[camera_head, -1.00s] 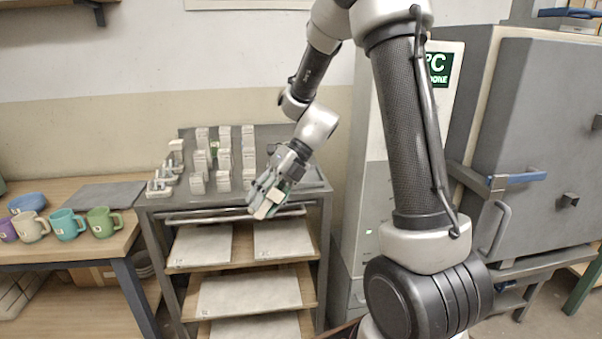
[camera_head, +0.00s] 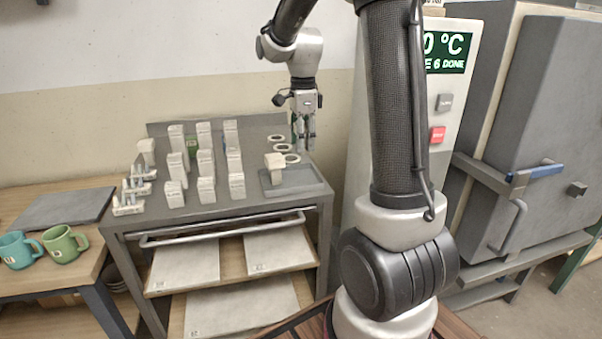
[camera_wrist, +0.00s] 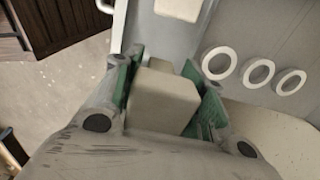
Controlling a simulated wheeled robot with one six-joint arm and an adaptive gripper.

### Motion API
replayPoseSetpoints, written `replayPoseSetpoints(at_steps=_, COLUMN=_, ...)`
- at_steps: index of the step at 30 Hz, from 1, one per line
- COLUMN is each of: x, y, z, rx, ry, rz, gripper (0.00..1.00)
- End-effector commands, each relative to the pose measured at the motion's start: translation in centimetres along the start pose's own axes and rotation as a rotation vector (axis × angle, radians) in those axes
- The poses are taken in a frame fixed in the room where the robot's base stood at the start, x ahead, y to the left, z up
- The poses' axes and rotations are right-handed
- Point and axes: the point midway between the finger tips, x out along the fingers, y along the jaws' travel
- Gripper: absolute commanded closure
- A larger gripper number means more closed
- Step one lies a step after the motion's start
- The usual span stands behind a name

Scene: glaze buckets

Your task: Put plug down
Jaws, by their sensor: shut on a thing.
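My gripper (camera_head: 304,146) points down above the back right part of the grey trolley top (camera_head: 225,203). It is shut on a pale beige block-shaped plug (camera_wrist: 160,97), seen between the green finger pads in the wrist view. A shallow grey tray (camera_head: 313,188) lies below at the right end of the trolley top. Another pale plug (camera_head: 276,163) stands in the tray, left of my gripper in the picture. The held plug's lower end is hidden in the wrist view.
Three pale rings (camera_wrist: 220,62) lie behind the tray. Mugs (camera_head: 63,244) stand on the left bench. A kiln (camera_head: 545,120) is at right.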

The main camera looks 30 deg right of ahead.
Motion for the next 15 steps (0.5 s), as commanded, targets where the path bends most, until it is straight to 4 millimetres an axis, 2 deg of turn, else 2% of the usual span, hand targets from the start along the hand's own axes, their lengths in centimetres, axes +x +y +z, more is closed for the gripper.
replayPoseSetpoints(at_steps=4, x=3.1, y=0.1, z=0.0, rx=0.001, ry=0.000, rz=0.004, gripper=0.85)
replayPoseSetpoints(at_steps=11, x=5.3, y=0.2, z=0.0, rx=0.002, ry=0.000, rz=0.003, gripper=0.85)
replayPoseSetpoints(at_steps=15, x=7.4, y=0.2, z=0.0, rx=0.002, ry=0.000, rz=0.005, gripper=0.85)
